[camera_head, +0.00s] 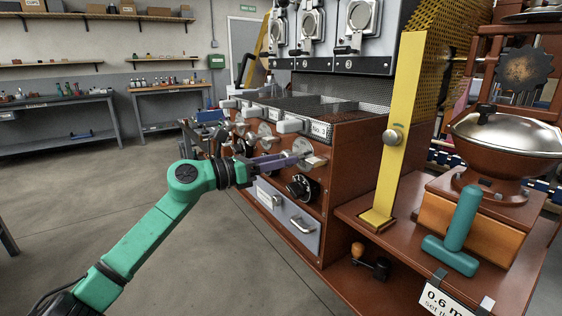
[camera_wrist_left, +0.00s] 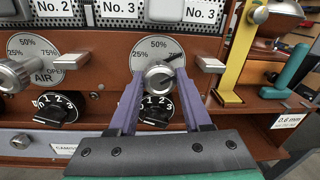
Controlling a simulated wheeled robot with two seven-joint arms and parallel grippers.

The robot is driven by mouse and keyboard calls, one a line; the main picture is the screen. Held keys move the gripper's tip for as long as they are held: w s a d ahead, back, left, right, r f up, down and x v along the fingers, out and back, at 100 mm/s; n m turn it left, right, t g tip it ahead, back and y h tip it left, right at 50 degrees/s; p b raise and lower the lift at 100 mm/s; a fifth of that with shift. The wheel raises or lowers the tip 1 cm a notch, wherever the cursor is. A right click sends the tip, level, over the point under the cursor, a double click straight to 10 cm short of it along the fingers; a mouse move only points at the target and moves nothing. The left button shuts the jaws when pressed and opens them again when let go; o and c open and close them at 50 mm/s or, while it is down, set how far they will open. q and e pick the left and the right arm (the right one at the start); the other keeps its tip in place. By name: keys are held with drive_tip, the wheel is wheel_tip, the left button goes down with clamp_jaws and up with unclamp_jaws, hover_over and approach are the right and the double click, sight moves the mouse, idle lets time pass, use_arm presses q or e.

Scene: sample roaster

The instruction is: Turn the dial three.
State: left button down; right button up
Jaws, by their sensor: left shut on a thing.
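Dial three, a silver knob (camera_wrist_left: 159,77) on a pale round plate marked 25%, 50% and 75%, sits on the brown panel under a No. 3 label. Its dark pointer lies near the 75% mark. In the head view the dial plate (camera_head: 302,147) is partly hidden by my left gripper (camera_head: 296,158), which reaches the panel from the left. In the left wrist view the purple fingers of my left gripper (camera_wrist_left: 160,82) stand on either side of the knob, shut on it. My right gripper is not in view.
A black numbered knob (camera_wrist_left: 156,110) sits just below, between the fingers in the wrist view. Another silver dial (camera_wrist_left: 14,74) is to the left. A drawer (camera_head: 290,215) is beneath. A yellow post (camera_head: 400,130) and a teal-handled tool (camera_head: 459,235) stand right. Floor at left is clear.

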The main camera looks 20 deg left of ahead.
use_arm(q)
drive_tip(key=shift+f, duration=0.15)
drive_tip(key=shift+c, duration=1.8)
unclamp_jaws()
drive_tip(key=b+v, duration=0.6)
drive_tip(key=v, duration=0.8)
drive_tip(key=shift+a, duration=0.25)
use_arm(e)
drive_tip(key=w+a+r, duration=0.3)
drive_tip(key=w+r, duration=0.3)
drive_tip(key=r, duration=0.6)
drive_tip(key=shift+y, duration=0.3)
use_arm(q)
drive_tip(key=shift+s, duration=0.1)
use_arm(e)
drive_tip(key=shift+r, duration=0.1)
